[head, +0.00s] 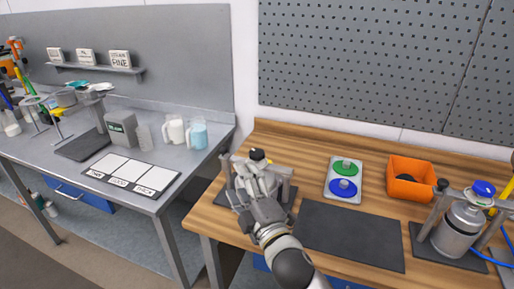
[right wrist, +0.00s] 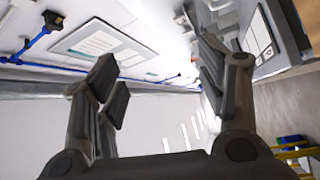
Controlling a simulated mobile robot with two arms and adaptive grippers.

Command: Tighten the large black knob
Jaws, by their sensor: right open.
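A black knob (head: 257,154) shows at the top of a grey metal fixture (head: 288,176) at the left end of the wooden bench. My right gripper (head: 254,172) is in front of this fixture in the head view and hides much of it. I cannot tell whether the gripper touches the fixture or the knob. In the right wrist view, the gripper's fingers (right wrist: 160,75) are spread wide with nothing between them. The knob does not show in that view. My left gripper is not in view.
The wooden bench also holds a dark mat (head: 350,238), a plate with green and blue discs (head: 343,181), an orange bin (head: 411,178) and a blue-topped metal canister (head: 457,232) in a frame. A grey table (head: 70,170) with jugs stands left, across a gap.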

